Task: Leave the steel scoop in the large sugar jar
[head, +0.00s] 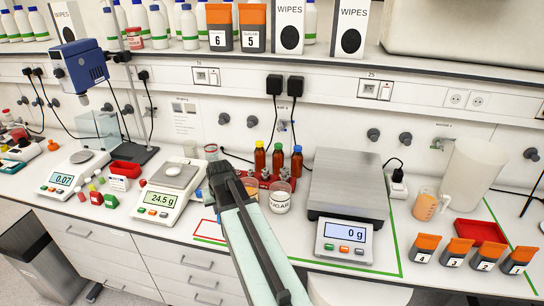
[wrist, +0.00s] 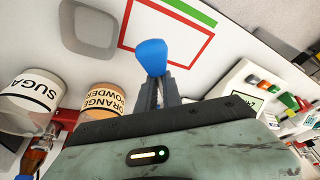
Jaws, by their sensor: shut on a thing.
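My gripper (wrist: 157,82) is shut on a blue rounded thing (wrist: 151,57), which sticks out past the fingertips over the bench. No steel part of it shows, so I cannot tell whether it is part of the scoop. The glass jar labelled SUGAR (head: 280,198) stands on the bench just right of my gripper (head: 221,170) in the head view. It shows inverted at the left of the wrist view (wrist: 28,100). The jar labelled ORANGE POWDER (wrist: 101,103) stands beside it.
A red outline (wrist: 128,40) is marked on the bench, near a grey rounded flat shape (wrist: 88,28). A balance reading 24.5 g (head: 160,199) stands left. A large scale reading 0 g (head: 346,238) stands right. Brown bottles (head: 278,160) stand behind the sugar jar.

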